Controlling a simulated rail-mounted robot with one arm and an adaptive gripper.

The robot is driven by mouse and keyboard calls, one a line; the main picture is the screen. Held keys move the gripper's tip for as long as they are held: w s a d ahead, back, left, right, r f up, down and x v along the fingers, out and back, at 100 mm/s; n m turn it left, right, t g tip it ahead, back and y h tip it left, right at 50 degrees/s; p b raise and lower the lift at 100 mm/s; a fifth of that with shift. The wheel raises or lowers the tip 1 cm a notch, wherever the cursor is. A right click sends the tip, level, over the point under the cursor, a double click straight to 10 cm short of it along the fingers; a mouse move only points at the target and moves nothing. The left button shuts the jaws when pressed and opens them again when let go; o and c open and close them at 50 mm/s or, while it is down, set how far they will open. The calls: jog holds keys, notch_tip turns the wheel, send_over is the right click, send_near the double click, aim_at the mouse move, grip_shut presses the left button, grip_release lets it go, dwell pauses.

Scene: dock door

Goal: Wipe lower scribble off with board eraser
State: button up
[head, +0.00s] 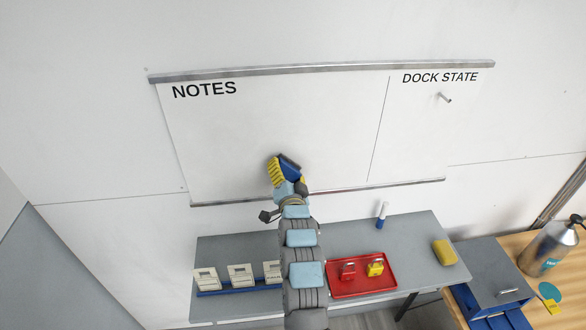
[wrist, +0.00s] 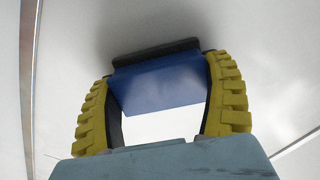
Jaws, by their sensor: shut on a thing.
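My gripper (head: 285,169) is at the lower middle of the whiteboard (head: 225,140), in its NOTES section. Its yellow ribbed fingers are shut on the board eraser (wrist: 160,85), a blue block with a dark pad. The eraser also shows in the head view (head: 290,164). In the wrist view the dark pad is at the far side, towards the white board surface; I cannot tell for certain whether it touches. I see no scribble on the visible board; the patch behind my gripper and arm is hidden.

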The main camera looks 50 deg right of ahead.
jog(key=shift+w+a+f, duration=0.15)
jog(key=shift+w+a, duration=1.35)
jog(key=shift+a, duration=0.3)
jog(key=shift+v, duration=2.95)
jog(key=v, duration=0.3)
